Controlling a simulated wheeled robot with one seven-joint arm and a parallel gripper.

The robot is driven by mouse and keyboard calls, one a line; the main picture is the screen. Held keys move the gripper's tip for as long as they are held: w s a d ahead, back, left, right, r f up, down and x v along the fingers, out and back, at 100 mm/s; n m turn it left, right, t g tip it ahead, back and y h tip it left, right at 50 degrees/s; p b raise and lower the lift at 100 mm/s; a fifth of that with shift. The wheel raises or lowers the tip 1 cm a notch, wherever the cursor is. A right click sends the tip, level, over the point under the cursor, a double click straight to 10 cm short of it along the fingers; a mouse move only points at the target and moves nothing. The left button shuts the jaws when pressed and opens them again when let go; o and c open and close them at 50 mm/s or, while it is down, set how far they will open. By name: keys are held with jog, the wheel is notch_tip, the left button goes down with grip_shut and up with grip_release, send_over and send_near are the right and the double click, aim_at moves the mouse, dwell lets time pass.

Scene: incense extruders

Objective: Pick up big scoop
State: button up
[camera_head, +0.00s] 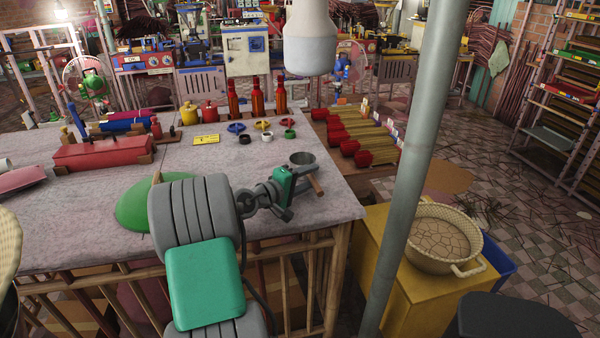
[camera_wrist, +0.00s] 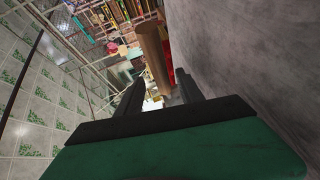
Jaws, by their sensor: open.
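The big scoop has a grey metal cup (camera_head: 301,158) and a brown wooden handle (camera_head: 317,185). It is at the right end of the table, and the handle points toward the table's front edge. My gripper (camera_head: 304,178) is low over the table, right beside the handle. In the wrist view, the handle (camera_wrist: 152,52) appears between the two dark fingertips of my gripper (camera_wrist: 162,78). The fingers are apart, and I cannot tell whether either touches the handle. The scoop's cup is not clear in the wrist view.
The grey table (camera_head: 340,205) ends just right of the scoop. A grey pole (camera_head: 415,150) rises to the right, by a yellow cabinet (camera_head: 385,275) with a woven basket (camera_head: 443,240). Several red bottles (camera_head: 256,97) and small colored rings stand behind. A green round object (camera_head: 135,208) lies left of my arm.

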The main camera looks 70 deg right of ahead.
jog(key=x, duration=0.4)
jog(key=shift+d+f, duration=0.25)
jog(key=shift+d, duration=0.05)
grip_shut()
jog(key=shift+r, duration=0.1)
